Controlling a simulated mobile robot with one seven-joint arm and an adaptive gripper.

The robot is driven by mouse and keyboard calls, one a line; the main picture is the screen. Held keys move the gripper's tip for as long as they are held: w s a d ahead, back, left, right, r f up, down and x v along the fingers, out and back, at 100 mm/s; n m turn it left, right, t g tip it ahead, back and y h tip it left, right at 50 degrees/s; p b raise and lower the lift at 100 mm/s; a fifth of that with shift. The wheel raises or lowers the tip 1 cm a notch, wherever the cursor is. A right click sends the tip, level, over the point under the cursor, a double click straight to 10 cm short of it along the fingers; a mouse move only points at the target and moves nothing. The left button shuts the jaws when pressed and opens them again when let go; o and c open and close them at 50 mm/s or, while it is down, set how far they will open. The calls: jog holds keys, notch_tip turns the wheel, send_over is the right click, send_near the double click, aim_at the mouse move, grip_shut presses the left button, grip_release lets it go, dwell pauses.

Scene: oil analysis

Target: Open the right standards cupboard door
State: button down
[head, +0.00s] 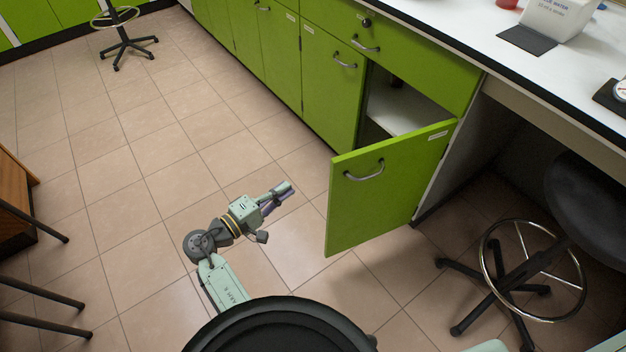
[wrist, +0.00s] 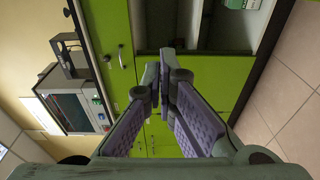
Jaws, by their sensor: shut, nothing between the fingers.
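The right standards cupboard door (head: 385,205) is green with a curved metal handle (head: 364,171). In the head view it stands swung wide open, hinged on its right side, with a white shelf (head: 395,112) showing inside the cupboard. My gripper (head: 286,189) is to the left of the door's free edge, apart from the door and its handle. In the wrist view its purple-padded fingers (wrist: 163,88) are shut together with nothing between them. Beyond them the wrist view shows green fronts and an open cupboard space (wrist: 184,22) with green items (wrist: 240,4) at the top.
A closed green door (head: 330,85) adjoins the opening on the left, with a drawer (head: 410,60) above under the white worktop. A black stool (head: 520,270) stands right of the open door.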

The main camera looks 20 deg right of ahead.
jog(key=p+x, duration=0.2)
jog(key=x, duration=0.8)
jog(key=shift+s+d+r+p, duration=0.1)
jog(key=shift+s+p, duration=0.35)
jog(key=shift+s, duration=0.6)
jog(key=shift+s+d+r+p, duration=0.15)
jog(key=shift+s+p, duration=0.25)
jog(key=shift+s, duration=0.65)
